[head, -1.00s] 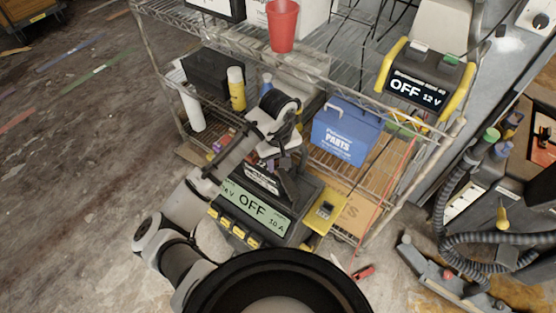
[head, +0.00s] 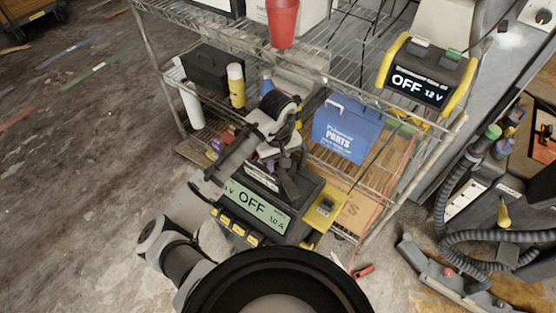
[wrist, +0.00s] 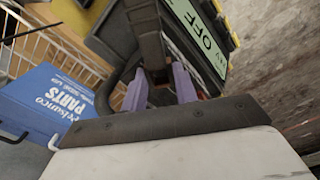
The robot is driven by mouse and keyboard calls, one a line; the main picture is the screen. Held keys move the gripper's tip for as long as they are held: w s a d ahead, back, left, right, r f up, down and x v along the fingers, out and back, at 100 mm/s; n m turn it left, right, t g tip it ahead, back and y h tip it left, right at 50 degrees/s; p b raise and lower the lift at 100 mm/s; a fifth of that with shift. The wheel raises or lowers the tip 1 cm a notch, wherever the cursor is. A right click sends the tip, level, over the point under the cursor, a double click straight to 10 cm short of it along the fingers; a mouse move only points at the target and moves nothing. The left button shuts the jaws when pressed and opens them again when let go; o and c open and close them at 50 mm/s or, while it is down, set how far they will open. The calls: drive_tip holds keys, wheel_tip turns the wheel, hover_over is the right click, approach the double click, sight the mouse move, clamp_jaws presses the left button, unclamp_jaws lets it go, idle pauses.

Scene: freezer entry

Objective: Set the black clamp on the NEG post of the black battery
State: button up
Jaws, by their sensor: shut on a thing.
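My gripper (head: 286,168) is in the middle of the head view, just above and behind a dark charger (head: 222,207) whose screen reads OFF. In the wrist view, the purple fingers of my gripper (wrist: 160,84) are shut on a dark piece that looks like the black clamp (wrist: 150,45).
A blue parts box (head: 346,130) stands on the wire shelf to the right of my gripper. A second charger (head: 425,78) with yellow sides is higher at right. A yellow item (head: 327,207) is beside the dark charger. A red clamp (head: 363,271) lies on the floor.

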drive_tip(key=shift+f+b, duration=0.3)
drive_tip(key=shift+f, duration=0.3)
drive_tip(key=o, duration=1.2)
drive_tip(key=shift+c, duration=0.2)
wheel_tip(320, 180, up, 14)
drive_tip(key=p, duration=0.1)
drive_tip(key=shift+f, duration=0.1)
